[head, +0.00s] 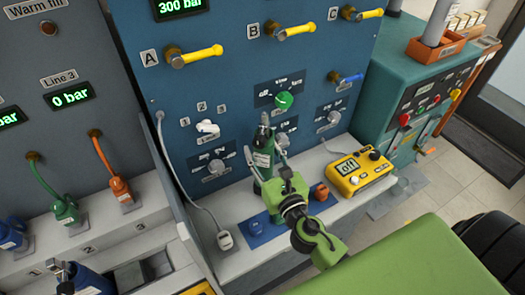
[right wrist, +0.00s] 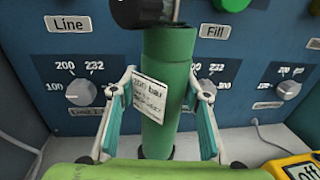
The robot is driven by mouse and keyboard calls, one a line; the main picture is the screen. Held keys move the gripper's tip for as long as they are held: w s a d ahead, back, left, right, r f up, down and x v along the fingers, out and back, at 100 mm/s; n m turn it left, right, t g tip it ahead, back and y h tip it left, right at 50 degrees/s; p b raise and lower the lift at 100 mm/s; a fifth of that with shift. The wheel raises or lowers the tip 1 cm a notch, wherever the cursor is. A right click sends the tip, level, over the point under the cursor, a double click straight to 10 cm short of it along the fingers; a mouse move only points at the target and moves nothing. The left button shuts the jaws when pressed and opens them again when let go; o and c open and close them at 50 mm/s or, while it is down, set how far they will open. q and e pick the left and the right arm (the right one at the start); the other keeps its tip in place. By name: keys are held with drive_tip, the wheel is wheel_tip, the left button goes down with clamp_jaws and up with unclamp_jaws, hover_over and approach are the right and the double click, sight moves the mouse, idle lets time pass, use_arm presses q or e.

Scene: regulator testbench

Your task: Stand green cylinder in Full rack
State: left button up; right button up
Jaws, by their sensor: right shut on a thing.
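The green cylinder (head: 263,158) is upright in front of the blue panel in the head view, with a dark valve on top. In the right wrist view the cylinder (right wrist: 168,80) stands between the two fingers and carries a white tag. My right gripper (head: 270,167) is shut on it. The cylinder's lower end is partly hidden, and I cannot tell whether it touches the ledge. My left gripper is not in view. I cannot make out a rack labelled Full.
A yellow meter (head: 358,174) reading "off" sits on the pale ledge, right of the cylinder. Blue (head: 255,225) and orange (head: 321,191) fittings are near the ledge's front. A blue cylinder (head: 88,281) is at bottom left.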

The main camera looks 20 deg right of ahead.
drive_tip(key=shift+r, duration=0.2)
drive_tip(key=shift+f, duration=0.15)
drive_tip(key=o, duration=1.3)
drive_tip(key=shift+f, duration=0.15)
drive_tip(key=shift+o, duration=0.2)
drive_tip(key=shift+s, duration=0.1)
